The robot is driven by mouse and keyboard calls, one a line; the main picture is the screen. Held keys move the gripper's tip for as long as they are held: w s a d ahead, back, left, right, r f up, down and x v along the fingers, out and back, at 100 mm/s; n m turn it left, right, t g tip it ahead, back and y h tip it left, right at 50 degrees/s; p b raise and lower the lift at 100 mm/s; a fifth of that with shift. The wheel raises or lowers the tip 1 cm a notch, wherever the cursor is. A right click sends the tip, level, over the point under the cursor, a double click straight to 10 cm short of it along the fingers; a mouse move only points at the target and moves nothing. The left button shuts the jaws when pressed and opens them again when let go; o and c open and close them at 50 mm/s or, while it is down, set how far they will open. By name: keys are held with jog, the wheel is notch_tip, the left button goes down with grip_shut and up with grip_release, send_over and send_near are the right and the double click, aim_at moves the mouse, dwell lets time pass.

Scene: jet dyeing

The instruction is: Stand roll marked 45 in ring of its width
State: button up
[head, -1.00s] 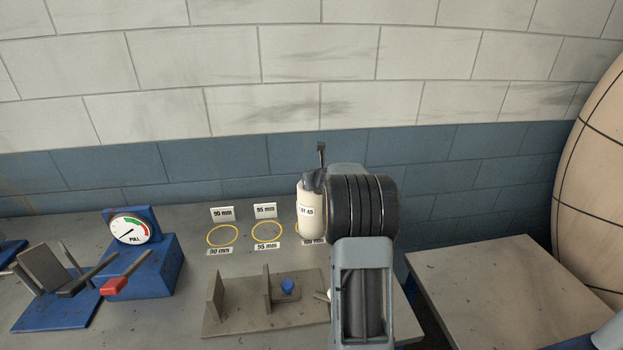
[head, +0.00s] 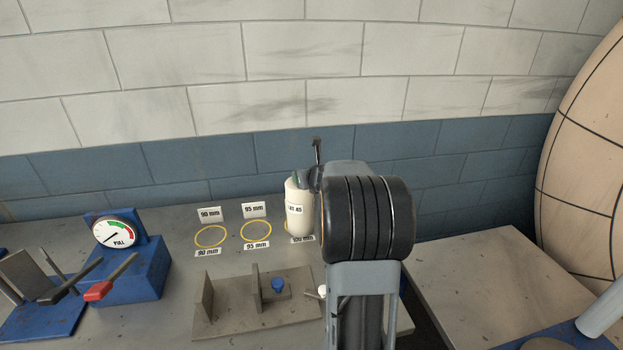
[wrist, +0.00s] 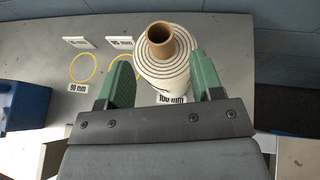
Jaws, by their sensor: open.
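The cream roll (head: 299,208) with a label ending in 45 stands upright at the 100 mm ring, behind its 100 mm tag (head: 302,239). In the wrist view the roll (wrist: 163,70) shows its brown core and wound layers from above. My gripper (wrist: 162,80) is open, with green fingers on either side of the roll; I cannot tell whether they touch it. The yellow 90 mm ring (head: 210,236) and 95 mm ring (head: 256,231) are empty. Most of the 100 mm ring is hidden by the roll and my arm.
A blue gauge box (head: 130,268) marked PULL with a red-tipped lever stands at left. A grey bracketed fixture (head: 245,310) with a blue knob (head: 278,285) is in front of the rings. A second table (head: 480,270) and a large tan vessel (head: 590,180) are at right.

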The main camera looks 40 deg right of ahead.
jog(key=v, duration=0.5)
jog(key=s+a+r+n+g+y, duration=0.1)
jog(key=s+a+n+y, duration=0.15)
jog(key=a+n, duration=0.7)
jog(key=s+a+n+g+y, duration=0.1)
jog(key=s+a+n+y, duration=0.15)
jog(key=a+n, duration=0.65)
jog(key=s+a+f+n+g+h, duration=0.1)
jog(key=s+a+n, duration=0.3)
jog(key=s+n, duration=0.4)
jog(key=s+a+f+n+g+h, duration=0.1)
jog(key=s+a+f+n+g, duration=0.2)
jog(key=s+n, duration=0.5)
jog(key=a+n+g, duration=0.1)
jog(key=n, duration=0.3)
jog(key=shift+a+f+g, duration=0.3)
jog(key=shift+a+f, duration=0.05)
jog(key=shift+f, duration=0.05)
